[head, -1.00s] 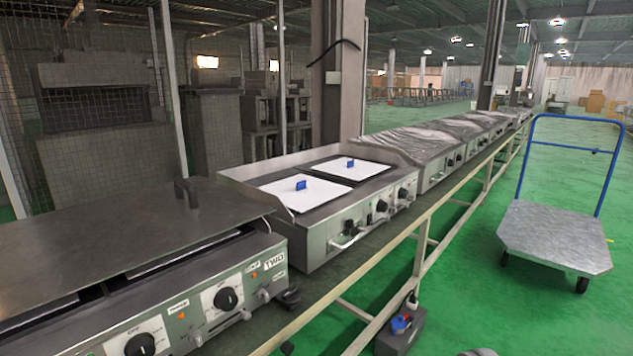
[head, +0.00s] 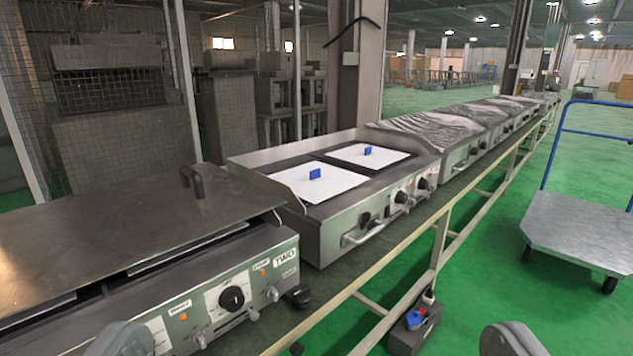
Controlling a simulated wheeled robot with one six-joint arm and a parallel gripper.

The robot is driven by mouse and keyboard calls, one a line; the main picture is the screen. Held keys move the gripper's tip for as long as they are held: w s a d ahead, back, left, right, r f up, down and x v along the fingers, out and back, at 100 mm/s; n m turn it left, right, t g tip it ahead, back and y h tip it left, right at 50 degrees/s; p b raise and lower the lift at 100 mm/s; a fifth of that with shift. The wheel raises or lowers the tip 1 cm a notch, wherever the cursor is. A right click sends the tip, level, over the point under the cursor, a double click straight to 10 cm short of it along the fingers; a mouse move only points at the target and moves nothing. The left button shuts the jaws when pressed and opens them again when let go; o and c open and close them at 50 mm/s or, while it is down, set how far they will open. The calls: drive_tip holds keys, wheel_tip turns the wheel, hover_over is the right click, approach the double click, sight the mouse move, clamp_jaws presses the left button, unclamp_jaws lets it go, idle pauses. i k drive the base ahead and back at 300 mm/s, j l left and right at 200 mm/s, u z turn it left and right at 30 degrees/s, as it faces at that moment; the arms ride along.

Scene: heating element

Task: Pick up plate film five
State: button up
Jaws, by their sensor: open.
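Two white sheets with upright blue tabs lie on the dark top of an open griddle (head: 345,236) in the middle of the view. The nearer sheet (head: 340,184) is on the left, with its blue tab (head: 315,173). The farther sheet (head: 392,157) is on the right, with its blue tab (head: 367,150). No number shows on either, so I cannot tell which is plate film five. My gripper (head: 318,343) shows as two grey finger ends, wide apart at the bottom edge. It is open and empty, well short of the sheets.
A griddle labelled TWO, with a metal lid (head: 110,228) and black handle, stands near left. Wrapped griddles (head: 430,135) continue along the bench (head: 400,262). A blue-handled trolley (head: 580,232) stands at right. Green floor (head: 490,265) is clear between.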

sight(315, 182)
drive_tip(key=i+l, duration=0.25)
drive_tip(key=i, duration=0.2)
drive_tip(key=i+l, duration=0.25)
drive_tip(key=i, duration=0.2)
drive_tip(key=i+l, duration=0.25)
drive_tip(key=i, duration=0.25)
drive_tip(key=i+l+z, duration=0.1)
drive_tip(key=i+l, duration=0.15)
drive_tip(key=i, duration=0.2)
drive_tip(key=i+l, duration=0.2)
drive_tip(key=i, duration=0.25)
